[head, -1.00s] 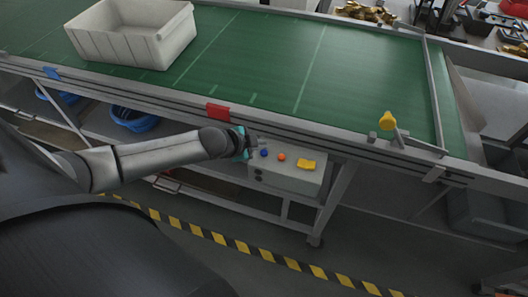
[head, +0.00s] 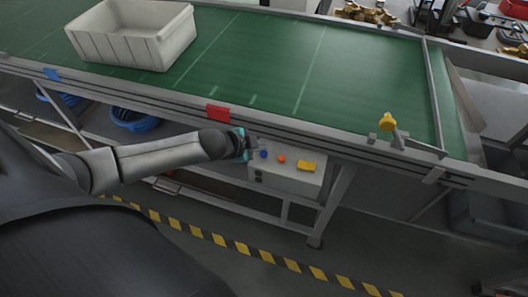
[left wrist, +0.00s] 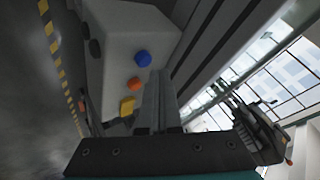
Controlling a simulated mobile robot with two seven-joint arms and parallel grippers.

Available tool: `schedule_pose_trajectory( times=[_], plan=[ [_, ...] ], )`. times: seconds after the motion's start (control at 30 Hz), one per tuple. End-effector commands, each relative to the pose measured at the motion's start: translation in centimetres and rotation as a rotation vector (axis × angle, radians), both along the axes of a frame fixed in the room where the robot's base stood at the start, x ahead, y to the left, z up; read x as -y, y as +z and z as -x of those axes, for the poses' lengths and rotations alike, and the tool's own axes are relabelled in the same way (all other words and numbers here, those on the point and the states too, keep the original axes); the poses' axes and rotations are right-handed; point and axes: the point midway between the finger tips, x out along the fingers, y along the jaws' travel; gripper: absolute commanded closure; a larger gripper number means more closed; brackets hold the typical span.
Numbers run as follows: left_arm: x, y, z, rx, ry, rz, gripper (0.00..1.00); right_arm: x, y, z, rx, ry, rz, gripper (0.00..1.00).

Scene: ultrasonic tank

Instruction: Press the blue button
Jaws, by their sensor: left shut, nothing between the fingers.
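The blue button (head: 263,154) is on top of a pale control box (head: 290,180) mounted below the conveyor's front rail. An orange button (head: 281,158) and a yellow one (head: 306,165) sit to its right. My left gripper (head: 252,146) is just left of the blue button in the head view, shut and empty. In the left wrist view the blue button (left wrist: 143,58) shows clear, just beyond the shut fingertips (left wrist: 156,76). A gap appears between them; I cannot tell its exact size. My right gripper is not in view.
The green conveyor belt (head: 265,65) and its metal rail run above and behind the box. A red tag (head: 217,113) hangs on the rail near my left wrist. A white bin (head: 130,38) stands on the belt at the left. Dark knobs are on the box's front.

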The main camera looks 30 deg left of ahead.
Motion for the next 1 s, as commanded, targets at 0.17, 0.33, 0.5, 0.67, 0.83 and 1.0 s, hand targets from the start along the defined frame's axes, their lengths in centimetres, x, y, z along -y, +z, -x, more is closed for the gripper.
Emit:
schedule_pose_trajectory(
  times=[0.17, 0.33, 0.5, 0.67, 0.83, 1.0],
  plan=[
    [-0.01, -0.01, 0.00, 0.000, 0.000, 0.000, 1.00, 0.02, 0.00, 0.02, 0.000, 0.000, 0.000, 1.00],
    [-0.01, -0.01, 0.00, 0.000, 0.000, 0.000, 1.00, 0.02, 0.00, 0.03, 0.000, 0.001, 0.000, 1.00],
    [-0.01, -0.01, 0.00, 0.000, 0.000, 0.000, 1.00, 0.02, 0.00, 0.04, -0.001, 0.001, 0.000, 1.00],
    [-0.01, -0.01, 0.00, 0.000, 0.000, 0.000, 1.00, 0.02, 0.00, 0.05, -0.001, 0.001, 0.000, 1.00],
    [0.01, -0.20, 0.00, 0.000, 0.000, 0.000, 1.00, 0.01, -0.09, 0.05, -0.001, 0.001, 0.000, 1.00],
    [0.00, -0.80, -0.01, 0.000, 0.000, 0.000, 1.00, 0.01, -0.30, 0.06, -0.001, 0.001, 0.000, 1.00]
  ],
)
